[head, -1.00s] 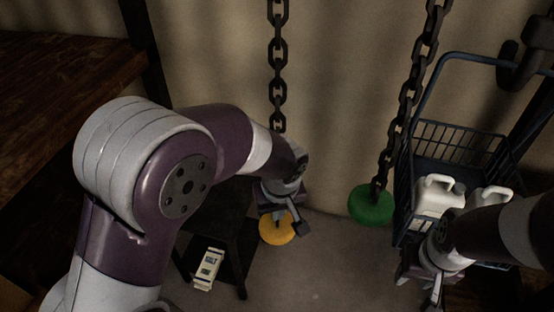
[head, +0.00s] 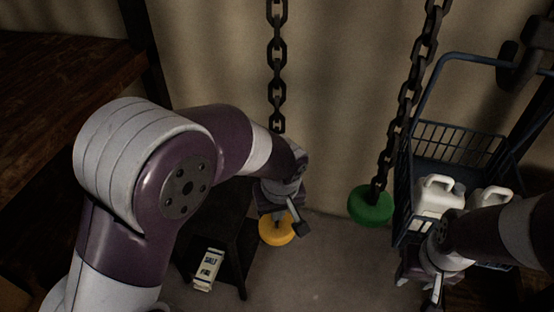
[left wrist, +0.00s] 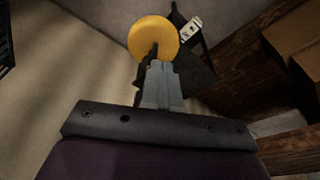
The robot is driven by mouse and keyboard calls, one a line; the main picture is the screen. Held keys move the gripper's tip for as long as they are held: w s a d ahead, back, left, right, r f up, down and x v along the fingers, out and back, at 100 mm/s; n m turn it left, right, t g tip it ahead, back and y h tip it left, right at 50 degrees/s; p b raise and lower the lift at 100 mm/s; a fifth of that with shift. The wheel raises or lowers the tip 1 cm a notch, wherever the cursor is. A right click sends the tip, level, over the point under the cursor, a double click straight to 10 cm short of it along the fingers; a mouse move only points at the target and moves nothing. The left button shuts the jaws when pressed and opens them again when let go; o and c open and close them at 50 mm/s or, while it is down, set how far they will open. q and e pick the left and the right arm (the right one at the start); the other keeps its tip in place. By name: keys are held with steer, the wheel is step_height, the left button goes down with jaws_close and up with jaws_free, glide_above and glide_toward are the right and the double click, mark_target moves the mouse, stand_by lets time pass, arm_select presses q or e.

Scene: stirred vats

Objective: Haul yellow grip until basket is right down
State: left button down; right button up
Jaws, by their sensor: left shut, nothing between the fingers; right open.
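The yellow grip (head: 275,231) is a round disc at the foot of the left chain (head: 277,75). My left gripper (head: 283,208) is at the chain's lower end, just above the disc, and partly hides it. In the left wrist view the yellow disc (left wrist: 152,36) lies beyond my closed fingers (left wrist: 160,84); nothing shows held between them. The basket (head: 455,148) is a dark blue wire cage at the right, carrying white jugs (head: 438,194). My right gripper (head: 432,288) is in front of the basket's lower part, its fingertips partly cut off by the frame edge.
A green disc (head: 370,207) hangs on a second chain (head: 409,95) between the yellow grip and the basket. A dark stand (head: 232,235) with a small labelled box (head: 208,270) is left of the yellow grip. A wooden top (head: 60,85) is at the upper left.

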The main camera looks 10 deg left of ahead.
arm_select(q)
steer(key=shift+w, duration=0.15)
steer(key=shift+s+b+x, duration=0.15)
steer(key=shift+b+x, duration=0.55)
steer(key=shift+x, duration=0.05)
steer(key=shift+s+b+x, duration=0.15)
steer(key=shift+b+x, duration=0.55)
steer(key=shift+x, duration=0.05)
steer(key=shift+w+p+v, duration=0.15)
steer(key=shift+p+v, duration=0.5)
steer(key=shift+v, duration=0.1)
steer(key=shift+w+p+v, duration=0.15)
steer(key=shift+p+v, duration=0.45)
steer(key=shift+v, duration=0.2)
steer(key=p+v, duration=0.2)
steer(key=v, duration=0.1)
steer(key=w+p+v, duration=0.1)
steer(key=v, duration=0.1)
steer(key=shift+a+p, duration=0.15)
steer(key=shift+p, duration=0.2)
steer(key=shift+r, duration=0.15)
